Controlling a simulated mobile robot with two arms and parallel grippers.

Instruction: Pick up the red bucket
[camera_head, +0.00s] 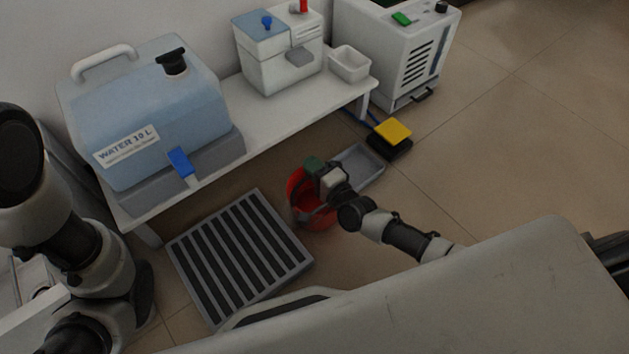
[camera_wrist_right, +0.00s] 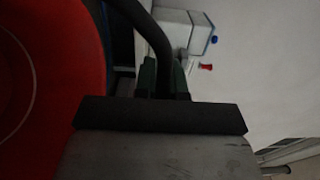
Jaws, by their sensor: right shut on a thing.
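The red bucket (camera_head: 299,209) is in front of the low white bench in the head view, partly hidden by my right gripper. I cannot tell whether its base touches the floor. My right gripper (camera_head: 317,170) is over the bucket. In the right wrist view, the bucket's red side (camera_wrist_right: 45,75) fills the left, and its dark curved handle (camera_wrist_right: 149,30) runs down between the green-tipped fingers (camera_wrist_right: 163,78). The right gripper is shut on this handle. My left arm shows at the left of the head view, but its gripper does not.
A slatted grey grate (camera_head: 240,258) lies left of the bucket. A grey tray (camera_head: 366,172) is just behind it on the right. The white bench (camera_head: 262,122) bears a blue water container (camera_head: 150,105). A yellow-topped black pedal (camera_head: 392,133) stands farther back. Floor at right is clear.

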